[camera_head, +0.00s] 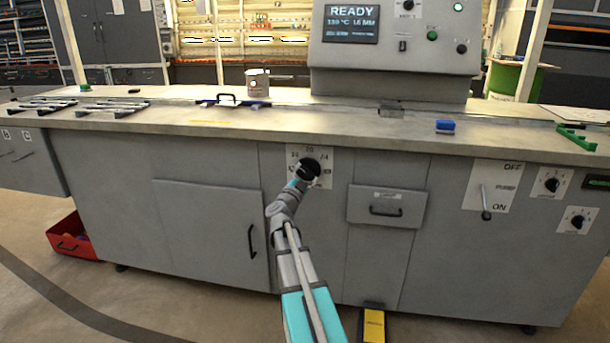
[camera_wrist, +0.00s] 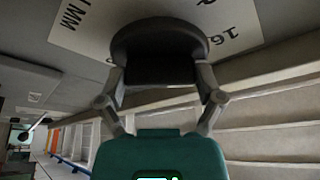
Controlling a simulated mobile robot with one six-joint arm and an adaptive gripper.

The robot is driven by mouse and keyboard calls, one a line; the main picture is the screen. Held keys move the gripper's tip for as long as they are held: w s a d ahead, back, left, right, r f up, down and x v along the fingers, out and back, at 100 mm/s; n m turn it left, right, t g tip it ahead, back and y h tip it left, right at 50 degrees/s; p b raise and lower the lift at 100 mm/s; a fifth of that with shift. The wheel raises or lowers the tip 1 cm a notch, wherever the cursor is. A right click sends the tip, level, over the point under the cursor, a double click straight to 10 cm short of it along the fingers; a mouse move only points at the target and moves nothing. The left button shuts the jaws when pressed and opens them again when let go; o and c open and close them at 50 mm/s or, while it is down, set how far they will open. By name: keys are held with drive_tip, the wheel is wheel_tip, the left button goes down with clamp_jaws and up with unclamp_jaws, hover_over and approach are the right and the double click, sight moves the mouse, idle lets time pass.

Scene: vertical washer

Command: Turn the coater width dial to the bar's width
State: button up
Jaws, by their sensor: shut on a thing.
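The coater width dial is a round black knob (camera_head: 309,170) on a white scale plate (camera_head: 323,158) on the machine's grey front. The plate carries printed numbers, partly covered by my arm and gripper. My gripper (camera_head: 303,176) reaches the knob from below and in front. In the wrist view the dark knob (camera_wrist: 160,58) sits between the two fingers of my gripper (camera_wrist: 160,92), which are shut on it. The plate (camera_wrist: 95,25) behind it shows "MM" and "16", turned in the picture. The knob's pointer cannot be made out. The bar cannot be clearly identified.
A display (camera_head: 350,23) reads READY, 139 °C or similar, 1.6 MM. A pump lever (camera_head: 486,205) and two small dials are at right. A drawer (camera_head: 387,206) is right of my arm, a cabinet door (camera_head: 208,230) left. Racks with bars (camera_head: 112,106) lie on the worktop.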

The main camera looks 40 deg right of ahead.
drive_tip(key=o, duration=0.9)
drive_tip(key=shift+d, duration=0.1)
drive_tip(key=shift+c, duration=0.2)
